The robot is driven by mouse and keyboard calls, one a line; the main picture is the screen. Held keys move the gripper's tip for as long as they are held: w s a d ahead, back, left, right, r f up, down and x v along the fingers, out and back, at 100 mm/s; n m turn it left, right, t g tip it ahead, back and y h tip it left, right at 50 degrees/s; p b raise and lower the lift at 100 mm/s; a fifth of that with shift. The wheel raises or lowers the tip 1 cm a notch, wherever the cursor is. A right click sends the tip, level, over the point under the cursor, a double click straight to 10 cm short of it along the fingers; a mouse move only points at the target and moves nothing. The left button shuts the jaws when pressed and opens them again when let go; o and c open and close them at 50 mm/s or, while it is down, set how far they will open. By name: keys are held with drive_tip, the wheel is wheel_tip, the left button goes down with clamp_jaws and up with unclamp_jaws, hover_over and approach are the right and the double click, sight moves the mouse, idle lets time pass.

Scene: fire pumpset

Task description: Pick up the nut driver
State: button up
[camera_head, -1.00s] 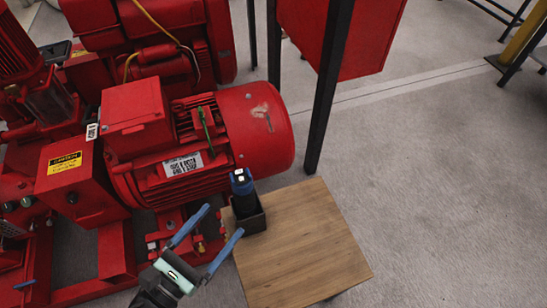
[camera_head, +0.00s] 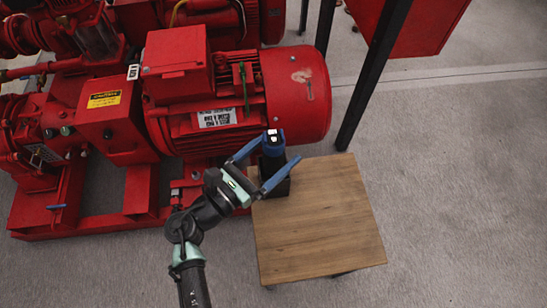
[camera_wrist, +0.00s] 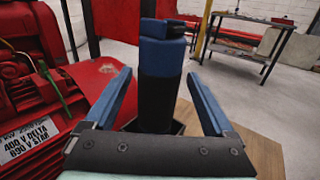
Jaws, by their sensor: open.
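The nut driver, as I take the upright blue and black tool to be, stands in a small black holder (camera_head: 284,187) on a wooden table (camera_head: 325,222). Its blue top (camera_head: 273,147) shows in the head view; in the wrist view its blue and black body (camera_wrist: 160,78) fills the middle. My gripper (camera_head: 278,151) is open, with one blue finger on each side of the tool. In the wrist view a gap shows between the tool and each finger. The tool's lower end is hidden in the holder and behind my gripper.
A red motor (camera_head: 295,95) stands close behind and left of the table. A black post (camera_head: 372,75) carrying a red box (camera_head: 425,25) rises behind the table. The floor to the right is clear.

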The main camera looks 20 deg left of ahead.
drive_tip(key=x, duration=0.3)
drive_tip(key=shift+f, duration=0.15)
drive_tip(key=shift+a, duration=0.1)
clamp_jaws()
